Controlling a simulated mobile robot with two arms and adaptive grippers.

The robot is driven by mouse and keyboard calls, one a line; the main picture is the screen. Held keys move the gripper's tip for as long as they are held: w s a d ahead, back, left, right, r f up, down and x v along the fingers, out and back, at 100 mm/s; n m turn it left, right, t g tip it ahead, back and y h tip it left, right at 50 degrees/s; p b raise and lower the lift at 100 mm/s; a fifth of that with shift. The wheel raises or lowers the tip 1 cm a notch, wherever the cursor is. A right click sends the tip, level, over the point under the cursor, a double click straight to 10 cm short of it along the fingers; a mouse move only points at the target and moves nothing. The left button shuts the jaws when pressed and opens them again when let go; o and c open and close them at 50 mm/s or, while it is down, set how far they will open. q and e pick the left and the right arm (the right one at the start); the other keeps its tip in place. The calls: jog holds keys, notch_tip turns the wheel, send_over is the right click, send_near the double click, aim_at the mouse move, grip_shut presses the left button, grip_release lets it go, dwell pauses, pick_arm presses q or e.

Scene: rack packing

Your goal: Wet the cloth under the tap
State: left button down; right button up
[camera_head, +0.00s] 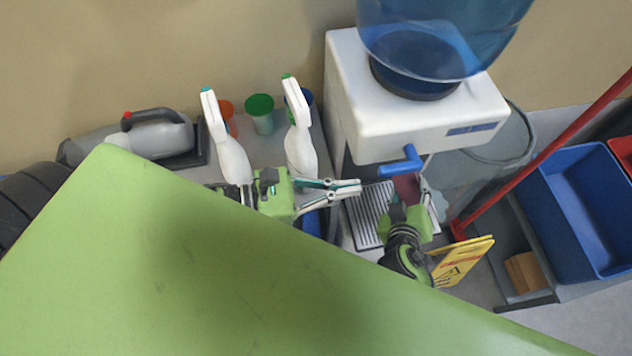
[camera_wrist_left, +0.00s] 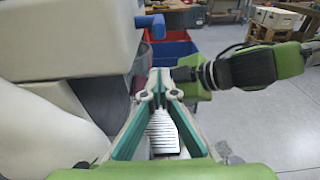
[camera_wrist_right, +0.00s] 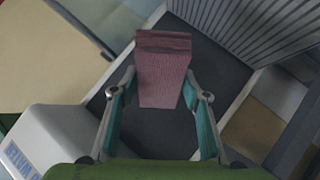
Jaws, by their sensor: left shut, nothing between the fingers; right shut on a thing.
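The dark red cloth (camera_head: 406,187) is under the front of the white water dispenser (camera_head: 410,122), just below its blue tap lever (camera_head: 401,163). My right gripper (camera_head: 412,192) is shut on it. In the right wrist view the cloth (camera_wrist_right: 162,72) stands up between the two fingers. My left gripper (camera_head: 357,188) is shut and empty, left of the cloth and apart from it. The tap's outlet and any water are not clear to see.
A ridged drip tray (camera_head: 368,217) lies below the tap. White spray bottles (camera_head: 230,158), a green cup (camera_head: 260,115) and a grey jug (camera_head: 150,135) stand at left. A blue bin (camera_head: 575,205), red pole (camera_head: 540,160) and yellow sign (camera_head: 462,262) are at right.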

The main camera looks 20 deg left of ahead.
pick_arm(q)
jog(key=r+v, duration=0.1)
jog(key=v, duration=0.5)
jog(key=shift+s+a+r, duration=0.2)
jog(key=shift+r, duration=0.15)
jog(key=shift+f, duration=0.25)
pick_arm(e)
jog(key=s+a, duration=0.1)
jog(key=s, duration=0.7)
jog(key=shift+a, duration=0.3)
dwell(0.5)
dwell(0.5)
